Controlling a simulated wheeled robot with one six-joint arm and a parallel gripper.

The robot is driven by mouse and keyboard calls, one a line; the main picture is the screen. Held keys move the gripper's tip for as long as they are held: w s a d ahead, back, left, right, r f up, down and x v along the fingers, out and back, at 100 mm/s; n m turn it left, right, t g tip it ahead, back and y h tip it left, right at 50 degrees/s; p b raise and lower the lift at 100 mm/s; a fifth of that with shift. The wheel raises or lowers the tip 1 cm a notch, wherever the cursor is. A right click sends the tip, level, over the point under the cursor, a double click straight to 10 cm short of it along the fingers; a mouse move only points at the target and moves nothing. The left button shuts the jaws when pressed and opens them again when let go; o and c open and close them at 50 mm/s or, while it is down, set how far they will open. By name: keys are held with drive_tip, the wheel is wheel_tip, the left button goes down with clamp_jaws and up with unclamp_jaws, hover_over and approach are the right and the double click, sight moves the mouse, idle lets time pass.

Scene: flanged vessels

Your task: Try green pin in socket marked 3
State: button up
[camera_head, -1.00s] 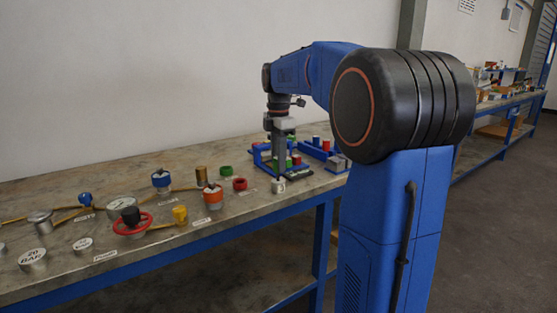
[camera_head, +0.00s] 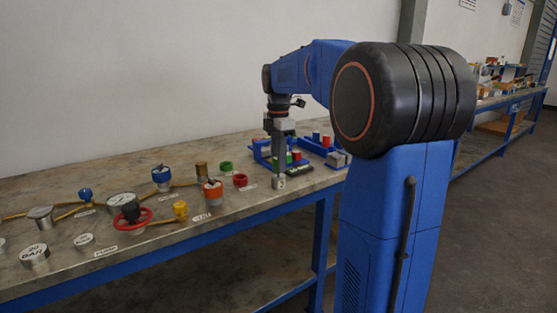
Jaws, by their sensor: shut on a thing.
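My gripper (camera_head: 279,165) points straight down near the front edge of the bench (camera_head: 110,165), in the middle of the head view. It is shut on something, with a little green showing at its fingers. That fits the green pin, but the pin itself is too small and covered to make out. A small silver socket (camera_head: 278,183) with a dark mark, likely the 3, stands directly below the fingertips. I cannot tell whether the pin touches it or has entered it.
Blue racks with red and green pieces (camera_head: 315,143) stand just behind and right of my gripper. A red ring (camera_head: 240,180), a green ring (camera_head: 226,167) and an orange valve (camera_head: 212,193) stand to the left. Further left are gauges and a red handwheel (camera_head: 131,220).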

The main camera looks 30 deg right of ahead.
drive_tip(key=shift+f, duration=0.7)
drive_tip(key=shift+r, duration=0.25)
idle(1.2)
drive_tip(key=shift+r, duration=1.95)
drive_tip(key=shift+r, duration=3.05)
